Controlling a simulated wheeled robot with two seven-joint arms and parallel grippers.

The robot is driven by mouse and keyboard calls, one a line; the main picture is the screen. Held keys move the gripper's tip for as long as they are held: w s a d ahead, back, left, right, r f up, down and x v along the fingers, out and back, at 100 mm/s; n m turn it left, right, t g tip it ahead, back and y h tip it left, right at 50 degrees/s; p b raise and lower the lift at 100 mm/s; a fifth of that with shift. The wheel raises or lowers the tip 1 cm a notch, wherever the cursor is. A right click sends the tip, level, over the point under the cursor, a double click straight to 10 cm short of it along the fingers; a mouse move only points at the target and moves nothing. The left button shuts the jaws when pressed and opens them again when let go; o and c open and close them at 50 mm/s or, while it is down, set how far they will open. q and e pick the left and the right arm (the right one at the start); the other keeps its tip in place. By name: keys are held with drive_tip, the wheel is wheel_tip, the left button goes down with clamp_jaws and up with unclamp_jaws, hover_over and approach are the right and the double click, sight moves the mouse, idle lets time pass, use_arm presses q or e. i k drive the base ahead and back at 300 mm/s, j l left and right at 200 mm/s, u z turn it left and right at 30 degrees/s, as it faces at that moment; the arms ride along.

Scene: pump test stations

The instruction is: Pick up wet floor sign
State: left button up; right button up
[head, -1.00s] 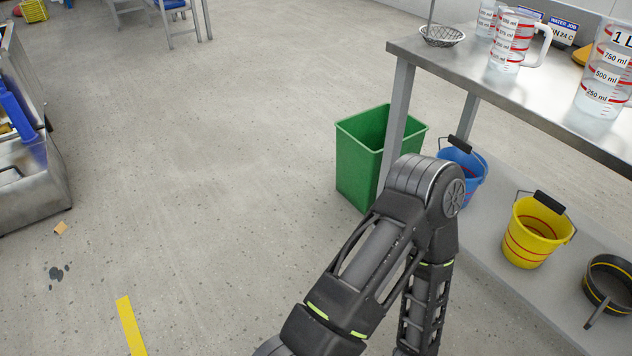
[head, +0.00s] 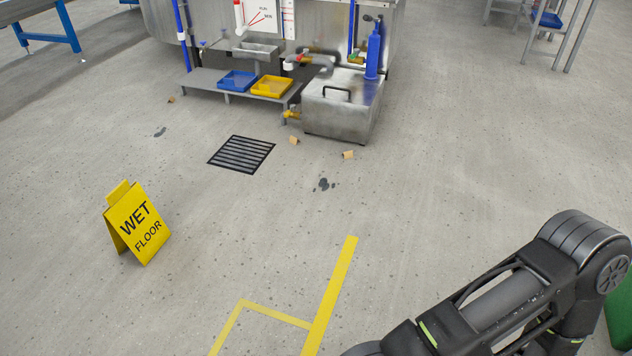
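The yellow wet floor sign (head: 138,226) stands upright, folded open like a tent, on the grey floor at the left of the head view. Its black lettering faces me at an angle, and a yellow tab sticks up at its top. Nothing touches it. One of my arms comes in at the lower right, well apart from the sign. Its gripper is out of the frame. My other arm and its gripper do not show.
A steel station with a metal box (head: 342,106), a blue tray (head: 238,80) and a yellow tray (head: 272,87) stands at the back. A floor drain (head: 241,154), small tan pieces (head: 348,155) and yellow floor tape (head: 330,295) lie between. Floor around the sign is clear.

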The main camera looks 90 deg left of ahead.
sight(132, 219)
drive_tip(key=u, duration=4.2)
drive_tip(key=k+l, duration=0.15)
drive_tip(key=k, duration=0.45)
drive_tip(key=i+j+z, duration=0.1)
drive_tip(key=z, duration=0.35)
drive_tip(key=i+j+z, duration=0.2)
drive_tip(key=z, duration=0.3)
drive_tip(key=i+j+z, duration=0.1)
drive_tip(key=i+j, duration=0.3)
drive_tip(key=j, duration=0.25)
drive_tip(key=i+j+z, duration=0.25)
drive_tip(key=i+j, duration=0.15)
drive_tip(key=j, duration=0.25)
drive_tip(key=i+j, duration=0.15)
drive_tip(key=j, duration=0.2)
drive_tip(key=i+j+z, duration=0.15)
drive_tip(key=j, duration=0.2)
